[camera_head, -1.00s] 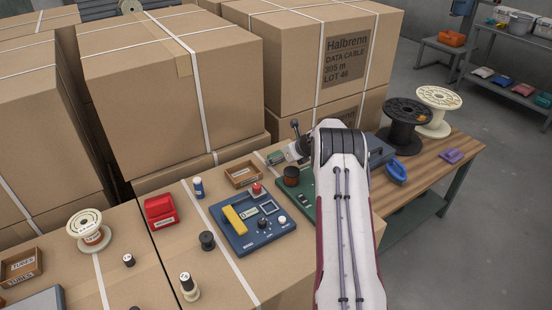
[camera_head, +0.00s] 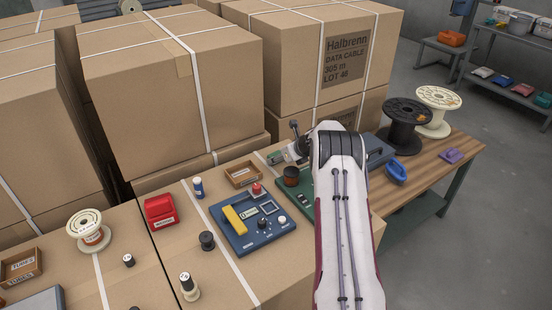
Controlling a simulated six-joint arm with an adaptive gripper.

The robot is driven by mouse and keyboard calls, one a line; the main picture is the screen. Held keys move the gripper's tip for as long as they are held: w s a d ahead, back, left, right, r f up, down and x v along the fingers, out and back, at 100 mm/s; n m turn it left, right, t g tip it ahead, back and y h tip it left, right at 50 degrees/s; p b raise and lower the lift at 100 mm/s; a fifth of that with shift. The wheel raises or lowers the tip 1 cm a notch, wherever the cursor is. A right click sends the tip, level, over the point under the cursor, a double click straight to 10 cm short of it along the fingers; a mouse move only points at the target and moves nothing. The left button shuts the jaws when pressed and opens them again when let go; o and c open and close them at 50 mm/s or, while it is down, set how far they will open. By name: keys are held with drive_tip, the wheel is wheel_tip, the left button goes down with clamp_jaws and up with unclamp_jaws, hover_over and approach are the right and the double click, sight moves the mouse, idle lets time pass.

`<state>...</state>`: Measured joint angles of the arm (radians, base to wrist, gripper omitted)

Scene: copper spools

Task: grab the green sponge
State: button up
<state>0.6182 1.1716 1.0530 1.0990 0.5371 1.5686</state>
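My gripper (camera_head: 278,157) is small and partly hidden behind my own white arm, over the boxes near the back edge. A small green patch shows at its tip. I cannot tell whether this patch is the green sponge or part of the gripper. No other green sponge shows clearly. Whether the fingers are open or shut cannot be made out.
A blue control panel (camera_head: 252,226) and an open cardboard box (camera_head: 243,174) are to the left. Tall cartons (camera_head: 170,85) stand behind. A black spool (camera_head: 404,126) stands right.

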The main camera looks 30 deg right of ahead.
drive_tip(key=shift+r, duration=0.15)
wheel_tip(320, 180, up, 10)
idle(0.7)
